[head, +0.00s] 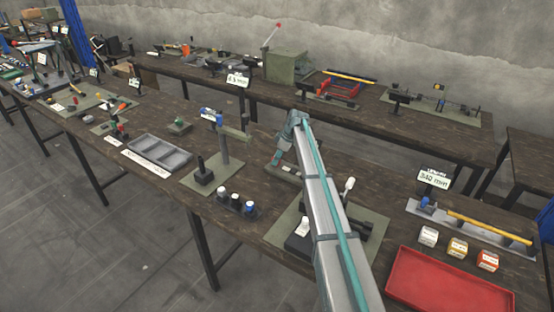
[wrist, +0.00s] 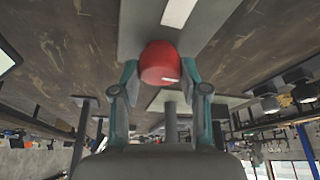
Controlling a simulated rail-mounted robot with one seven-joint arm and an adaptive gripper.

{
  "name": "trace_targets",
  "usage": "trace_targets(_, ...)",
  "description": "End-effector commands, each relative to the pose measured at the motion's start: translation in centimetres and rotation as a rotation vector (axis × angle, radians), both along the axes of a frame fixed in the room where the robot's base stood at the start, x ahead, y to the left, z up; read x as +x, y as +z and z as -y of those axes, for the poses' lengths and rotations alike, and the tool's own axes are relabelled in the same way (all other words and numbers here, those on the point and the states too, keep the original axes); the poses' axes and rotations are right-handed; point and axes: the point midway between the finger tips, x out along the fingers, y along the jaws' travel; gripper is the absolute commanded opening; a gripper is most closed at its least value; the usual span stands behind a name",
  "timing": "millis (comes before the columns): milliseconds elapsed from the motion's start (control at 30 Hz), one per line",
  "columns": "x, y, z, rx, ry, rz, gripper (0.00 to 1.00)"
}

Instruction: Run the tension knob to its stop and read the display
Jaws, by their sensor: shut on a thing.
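A red knob (wrist: 160,62) with a small white mark sits between the two fingers of my gripper (wrist: 160,75) in the wrist view. My gripper is shut on it, one teal finger at each side. The knob is beside a grey-green plate (wrist: 135,30) that carries a white strip (wrist: 178,13). In the head view my gripper (head: 277,161) is low over the bench behind my arm, and the knob is hidden there. A display sign reading about 340 mm (head: 433,180) stands at the right; I cannot tell whether it belongs to this knob.
A red tray (head: 450,283) and several small boxes (head: 458,246) are at the front right. A post fixture (head: 224,145), dark capped holders (head: 236,206) and a grey compartment tray (head: 157,152) stand left of my arm. Another sign (head: 238,80) is on the back bench.

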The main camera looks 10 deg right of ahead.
Motion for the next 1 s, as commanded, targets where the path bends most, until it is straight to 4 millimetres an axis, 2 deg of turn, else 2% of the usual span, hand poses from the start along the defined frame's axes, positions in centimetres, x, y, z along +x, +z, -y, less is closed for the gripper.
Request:
trace_targets(267, -0.28, -0.34, -0.12, 0.0, -0.181, 0.002, 0.1)
trace_targets(1000, -0.36, -0.14, -0.39, -0.001, -0.879, 0.002, 0.1)
